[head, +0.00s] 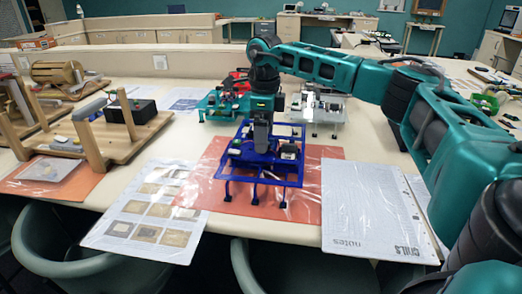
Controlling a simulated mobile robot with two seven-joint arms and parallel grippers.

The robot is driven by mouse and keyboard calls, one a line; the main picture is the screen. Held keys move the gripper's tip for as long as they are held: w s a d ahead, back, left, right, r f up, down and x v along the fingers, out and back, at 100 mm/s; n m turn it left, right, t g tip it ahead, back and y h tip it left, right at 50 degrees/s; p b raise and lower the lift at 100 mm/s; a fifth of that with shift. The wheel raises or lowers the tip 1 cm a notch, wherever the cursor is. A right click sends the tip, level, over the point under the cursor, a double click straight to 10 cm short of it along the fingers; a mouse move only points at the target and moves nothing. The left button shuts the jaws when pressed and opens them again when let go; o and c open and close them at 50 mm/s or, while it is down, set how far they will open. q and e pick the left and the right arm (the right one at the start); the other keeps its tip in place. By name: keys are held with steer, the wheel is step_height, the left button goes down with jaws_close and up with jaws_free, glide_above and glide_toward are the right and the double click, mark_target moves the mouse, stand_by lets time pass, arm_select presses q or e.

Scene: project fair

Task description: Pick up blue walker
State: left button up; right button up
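The blue walker (262,166), a flat frame on thin legs with small dark parts on top, is at the middle of the head view. Its feet appear to be on the orange mat (310,208); I cannot tell if they touch it. My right gripper (262,138) points straight down onto the walker's top, near its middle. Its fingertips are hard to make out among the dark parts, so I cannot tell if they grip it. My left gripper is not in view.
A teal walker (214,105) and a white-grey walker (325,108) stand just behind. Printed sheets (143,222) lie left, and a notes sheet (368,210) lies right. A wooden stand (130,140) is at left. Chairs touch the front table edge.

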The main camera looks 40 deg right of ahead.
steer(key=c, duration=0.6)
steer(key=shift+o, duration=0.2)
steer(key=shift+r, duration=0.1)
